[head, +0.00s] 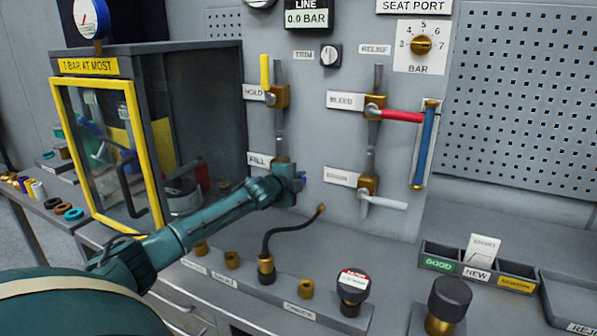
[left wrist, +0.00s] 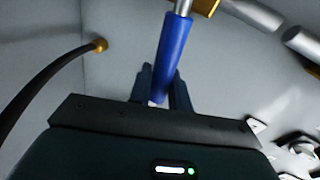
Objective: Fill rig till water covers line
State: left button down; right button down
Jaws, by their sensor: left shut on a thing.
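My left gripper (head: 291,181) is at the valve beside the FILL label (head: 259,159) on the grey panel. In the left wrist view its two dark fingers (left wrist: 161,92) are shut on a blue lever handle (left wrist: 173,55), one finger on each side. In the head view the gripper hides most of that handle. An upright sight tube (head: 426,145) on the panel's right side shows a long blue column; I cannot make out a line on it. The rig's glass-fronted cabinet (head: 135,93) has a yellow-framed door that looks closed. My right gripper is not in view.
A yellow HOLD lever (head: 265,72), a red BLEED lever (head: 401,116) and a white lower lever (head: 384,202) sit near the fill valve. A black hose (head: 267,240) rises from the bench.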

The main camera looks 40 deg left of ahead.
pick_arm(q)
jog(key=shift+d+f+m+y, duration=0.1)
jog(key=shift+f+m+y, duration=0.2)
jog(key=shift+f+m, duration=0.35)
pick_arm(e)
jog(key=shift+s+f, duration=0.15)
pick_arm(q)
jog(key=shift+f, duration=0.15)
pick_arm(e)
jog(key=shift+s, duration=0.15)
pick_arm(q)
jog(key=c, duration=1.3)
grip_release()
jog(key=shift+c, duration=0.2)
jog(key=shift+s, duration=0.1)
jog(key=shift+s, duration=0.35)
jog(key=b+v, duration=0.2)
jog(key=v, duration=1)
jog(key=shift+r, duration=0.35)
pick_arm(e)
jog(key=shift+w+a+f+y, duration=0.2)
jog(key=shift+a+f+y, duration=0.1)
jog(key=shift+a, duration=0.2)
